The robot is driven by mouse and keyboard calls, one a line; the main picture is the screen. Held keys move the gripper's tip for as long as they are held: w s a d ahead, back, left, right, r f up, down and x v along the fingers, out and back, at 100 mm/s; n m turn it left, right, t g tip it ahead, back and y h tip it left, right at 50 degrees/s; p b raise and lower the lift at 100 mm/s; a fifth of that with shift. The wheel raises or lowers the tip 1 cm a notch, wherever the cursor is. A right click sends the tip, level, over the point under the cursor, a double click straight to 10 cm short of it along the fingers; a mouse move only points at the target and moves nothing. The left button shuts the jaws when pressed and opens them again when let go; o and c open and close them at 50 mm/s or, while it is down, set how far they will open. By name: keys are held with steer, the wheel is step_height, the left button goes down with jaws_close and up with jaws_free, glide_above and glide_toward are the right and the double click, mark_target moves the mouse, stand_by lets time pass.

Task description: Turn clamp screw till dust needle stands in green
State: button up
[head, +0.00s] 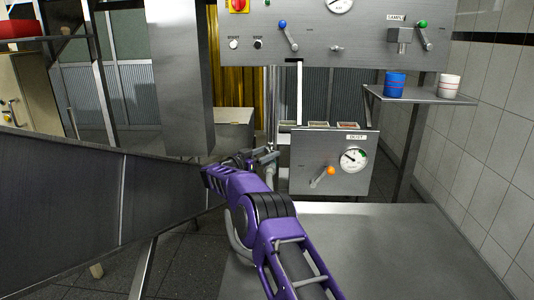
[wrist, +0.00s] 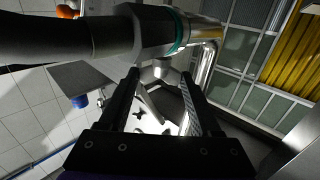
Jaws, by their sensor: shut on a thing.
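The dust gauge (head: 354,159) is a round white dial on the lower steel panel, with a green zone at its upper right. Its needle seems to point to the upper left, outside the green, but is small. My gripper (head: 266,155) is left of this panel, by a bent pipe. In the wrist view my gripper's fingers (wrist: 160,75) are shut on a small metal piece (wrist: 161,69), apparently the clamp screw. It sits under a pipe joint with a teal band (wrist: 178,32). The screw is not clear in the head view.
The lower panel (head: 310,160) carries an orange-knobbed lever (head: 331,171). A side shelf (head: 425,97) holds a blue cup (head: 395,84) and a white cup (head: 448,86). A bare steel table (head: 370,245) lies below. A large sloping metal duct (head: 60,180) stands at left.

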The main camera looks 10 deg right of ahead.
stand_by(0.4)
steer(key=o, duration=1.4)
steer(key=shift+d, duration=0.1)
steer(key=shift+v, duration=3.8)
steer(key=shift+w, duration=0.1)
steer(key=shift+c, duration=0.3)
